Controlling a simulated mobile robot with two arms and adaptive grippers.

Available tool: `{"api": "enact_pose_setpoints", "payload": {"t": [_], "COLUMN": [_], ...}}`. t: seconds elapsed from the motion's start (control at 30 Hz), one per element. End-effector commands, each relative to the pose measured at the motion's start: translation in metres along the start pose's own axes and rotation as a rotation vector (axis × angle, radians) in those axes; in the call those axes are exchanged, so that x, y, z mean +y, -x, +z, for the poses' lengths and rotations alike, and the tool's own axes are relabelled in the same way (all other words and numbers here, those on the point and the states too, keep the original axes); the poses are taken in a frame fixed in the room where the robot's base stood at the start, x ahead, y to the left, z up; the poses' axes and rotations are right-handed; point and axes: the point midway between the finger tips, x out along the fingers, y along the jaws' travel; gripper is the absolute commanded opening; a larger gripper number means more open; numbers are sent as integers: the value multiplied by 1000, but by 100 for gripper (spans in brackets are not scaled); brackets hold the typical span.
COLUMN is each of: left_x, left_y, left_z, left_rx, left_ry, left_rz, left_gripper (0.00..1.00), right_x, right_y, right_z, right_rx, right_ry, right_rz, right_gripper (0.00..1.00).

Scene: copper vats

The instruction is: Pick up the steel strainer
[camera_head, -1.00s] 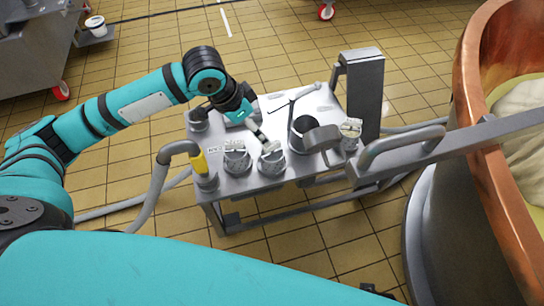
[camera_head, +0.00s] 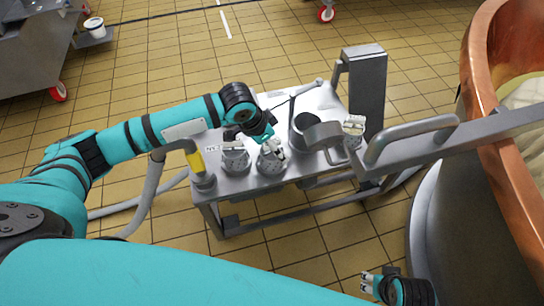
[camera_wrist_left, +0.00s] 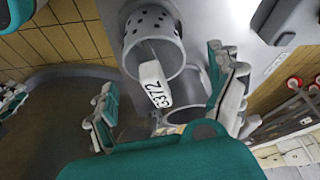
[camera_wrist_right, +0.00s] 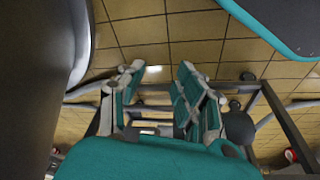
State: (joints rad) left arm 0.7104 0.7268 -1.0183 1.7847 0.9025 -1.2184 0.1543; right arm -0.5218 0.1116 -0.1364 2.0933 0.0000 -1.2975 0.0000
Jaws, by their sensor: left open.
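A steel strainer (camera_head: 271,161), a perforated cup with a white tag, stands on the front part of the metal cart. In the left wrist view, the perforated cup (camera_wrist_left: 137,27) shows at the top, with a numbered white tag sticking out towards me. My left gripper (camera_head: 270,143) is right over this cup in the head view. It also shows in the left wrist view (camera_wrist_left: 168,98), open, its fingers apart on either side of the tag. A similar tagged cup (camera_head: 235,161) stands just to the left. My right gripper (camera_head: 368,282) is open and empty, low at the right.
The cart top (camera_head: 325,101) also holds a dark-mouthed cylinder (camera_head: 302,133) close to the right of the strainer. A grey hose with a yellow grip (camera_head: 195,160) rises at its left corner. A copper vat (camera_head: 478,60) and a steel handle bar (camera_head: 415,135) bound the right side.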

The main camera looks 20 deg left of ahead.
Motion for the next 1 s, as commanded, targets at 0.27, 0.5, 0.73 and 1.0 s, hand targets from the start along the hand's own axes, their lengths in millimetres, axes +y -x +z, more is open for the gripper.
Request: {"api": "enact_pose_setpoints", "payload": {"t": [0.27, 0.5, 0.73, 1.0], "left_x": [2, 2, 2, 2], "left_y": [-34, -37, -37, -37], "left_z": [2, 1, 2, 2], "left_rx": [0, 0, 0, 0], "left_ry": [0, 0, 0, 0], "left_rz": [-1, -1, -1, -1], "left_gripper": [91, 91, 71, 36], "right_x": [2, 2, 2, 2], "right_y": [39, 46, 46, 45], "right_z": [-7, -7, -7, -7], "right_rx": [22, 23, 23, 23], "right_ry": [-3, -3, -3, -4], "right_rz": [4, 4, 4, 5], "right_gripper": [34, 34, 34, 34]}}
